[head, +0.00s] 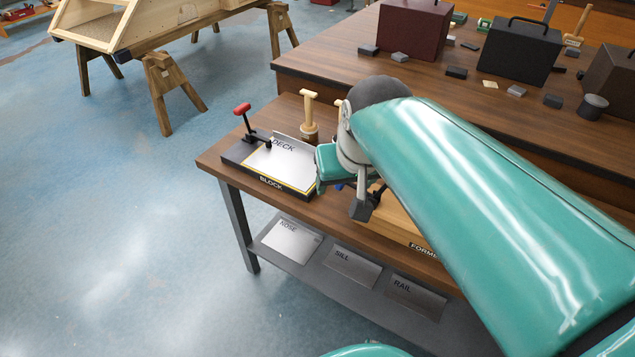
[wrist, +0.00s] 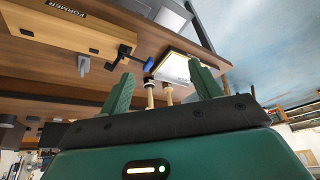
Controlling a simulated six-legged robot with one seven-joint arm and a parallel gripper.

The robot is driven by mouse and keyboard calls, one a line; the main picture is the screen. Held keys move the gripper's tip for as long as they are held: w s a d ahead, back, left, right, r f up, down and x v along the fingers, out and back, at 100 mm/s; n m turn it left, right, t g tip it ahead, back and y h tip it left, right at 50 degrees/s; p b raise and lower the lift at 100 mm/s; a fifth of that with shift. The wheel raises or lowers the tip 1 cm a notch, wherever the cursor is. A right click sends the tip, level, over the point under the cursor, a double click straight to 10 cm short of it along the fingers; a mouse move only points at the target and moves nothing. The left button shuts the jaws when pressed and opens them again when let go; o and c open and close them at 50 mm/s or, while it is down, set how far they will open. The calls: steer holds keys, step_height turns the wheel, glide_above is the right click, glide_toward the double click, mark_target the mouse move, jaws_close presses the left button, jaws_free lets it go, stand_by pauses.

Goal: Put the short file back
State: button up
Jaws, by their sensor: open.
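Two pale wooden handles stand near each other at the back of the front bench. One handle (head: 309,97) rises from a brown round holder (head: 310,132) in the head view; the other (head: 338,102) is partly hidden by my arm. The wrist view shows two such handles, a left one (wrist: 150,97) and a right one (wrist: 168,94), in line with the gap between my fingers. I cannot tell which, if either, is the short file. My gripper (wrist: 161,68) is open with nothing visibly held. In the head view its teal body hangs over the bench, its fingertips not clear.
A DECK plate (head: 285,166) lies on the BLOCK fixture with a red-handled clamp (head: 242,109). The wooden FORMER block (wrist: 85,27) sits beside it. The lower shelf holds NOSE (head: 291,238), SILL (head: 351,267) and RAIL (head: 415,297) plates. Dark boxes (head: 520,52) stand on the rear bench.

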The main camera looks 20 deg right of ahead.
steer(key=s+a+f+n, duration=0.1)
steer(key=s+a+f, duration=0.1)
steer(key=s+a, duration=0.2)
steer(key=shift+s+n+t+y, duration=0.3)
steer(key=shift+s+t, duration=0.1)
steer(key=shift+s, duration=0.5)
steer(key=shift+o, duration=0.3)
